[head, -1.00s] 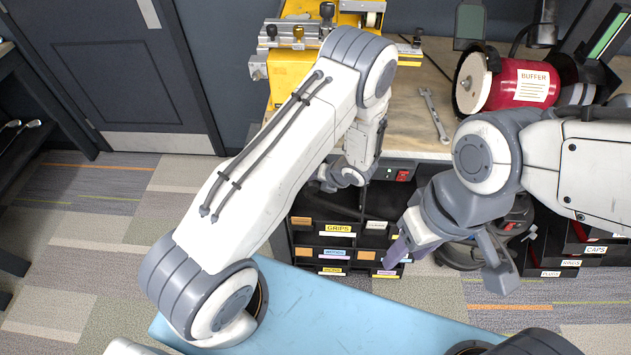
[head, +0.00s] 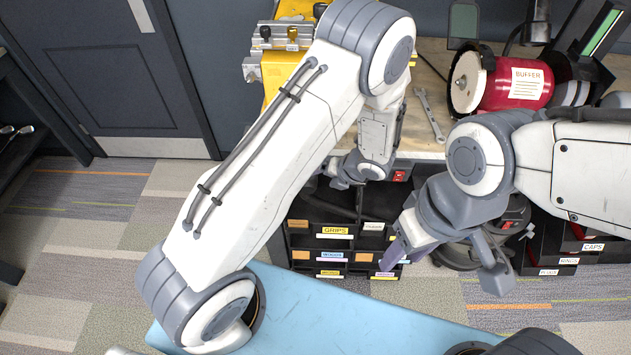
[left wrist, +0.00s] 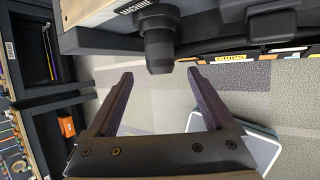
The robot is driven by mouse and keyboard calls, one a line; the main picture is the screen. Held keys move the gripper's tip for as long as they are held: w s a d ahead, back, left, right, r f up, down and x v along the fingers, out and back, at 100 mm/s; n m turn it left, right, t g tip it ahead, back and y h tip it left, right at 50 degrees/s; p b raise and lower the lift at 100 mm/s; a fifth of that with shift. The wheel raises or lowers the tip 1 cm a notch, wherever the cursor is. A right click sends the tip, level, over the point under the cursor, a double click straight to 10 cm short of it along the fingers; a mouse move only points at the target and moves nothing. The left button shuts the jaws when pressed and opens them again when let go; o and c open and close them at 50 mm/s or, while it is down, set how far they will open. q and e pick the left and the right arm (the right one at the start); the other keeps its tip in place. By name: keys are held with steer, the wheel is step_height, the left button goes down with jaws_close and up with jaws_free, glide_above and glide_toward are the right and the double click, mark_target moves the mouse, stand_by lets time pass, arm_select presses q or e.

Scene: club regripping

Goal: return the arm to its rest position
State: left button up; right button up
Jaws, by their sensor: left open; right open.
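My left arm reaches from the lower left up to a high bent elbow, and its forearm hangs down in front of the workbench. My left gripper (head: 345,178) is small and partly hidden by the wrist in the head view. In the left wrist view, its two dark fingers (left wrist: 160,90) stand wide apart with nothing between them. My right gripper (head: 440,265) is at the right of the head view, below its wrist, with its fingers spread and nothing between them.
The workbench (head: 430,85) bears a red buffer (head: 515,82), a wrench (head: 430,115) and a yellow machine (head: 283,72). Labelled bins (head: 335,245) stand below. A dark machine part (left wrist: 158,40) sits above the left fingers. Golf clubs (head: 20,132) lie on a left shelf.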

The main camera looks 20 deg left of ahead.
arm_select(q)
steer(key=shift+v, duration=1.65)
steer(key=s+d+r+n+g+h, duration=0.1)
steer(key=s+d+r+n+h, duration=0.3)
steer(key=s+r+n, duration=0.6)
steer(key=s+d+r+n+g+h, duration=0.2)
steer(key=s+r+n, duration=0.7)
steer(key=s+n, duration=0.6)
steer(key=d+n+h, duration=0.1)
steer(key=d, duration=0.1)
steer(key=shift+s+d+r+n+h, duration=0.2)
steer(key=shift+d+r+n+h, duration=0.1)
steer(key=shift+r+n+h, duration=0.1)
